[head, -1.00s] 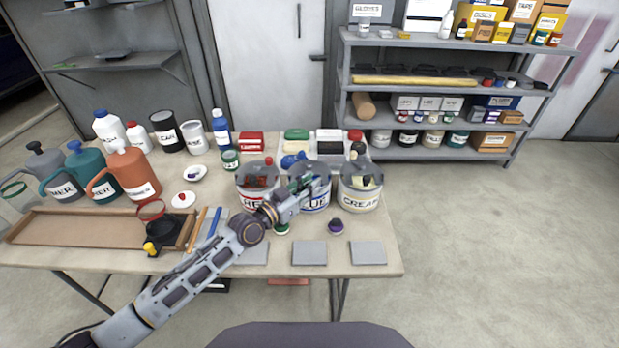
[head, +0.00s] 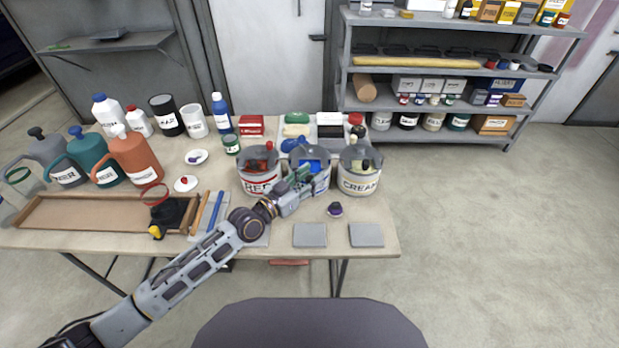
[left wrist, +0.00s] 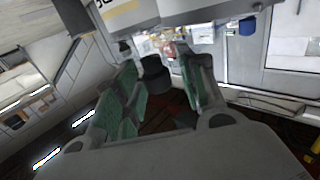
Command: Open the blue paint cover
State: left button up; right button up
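The blue paint can (head: 318,184) stands on the table between the red paint can (head: 260,184) and the cream paint can (head: 358,185). Its grey cover (head: 309,154) lies over its top and looks closed, with blue showing on it. My left gripper (head: 312,178) is low in front of the blue can and hides part of its label. In the left wrist view its two green-padded fingers (left wrist: 165,92) are apart. A dark round thing (left wrist: 155,72) shows between or beyond them; I cannot tell what it is or whether they touch it. My right gripper is out of view.
A small purple-topped pot (head: 335,209) and grey tiles (head: 310,236) lie in front of the cans. A tray with sponges (head: 297,118) is behind them. Coloured jugs (head: 135,158) and a wooden tray (head: 90,213) are at left. The table's right front corner is mostly clear.

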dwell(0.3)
pick_arm(q)
jog(key=v, duration=1.2)
dwell(0.6)
jog(key=shift+r, duration=0.1)
dwell(0.5)
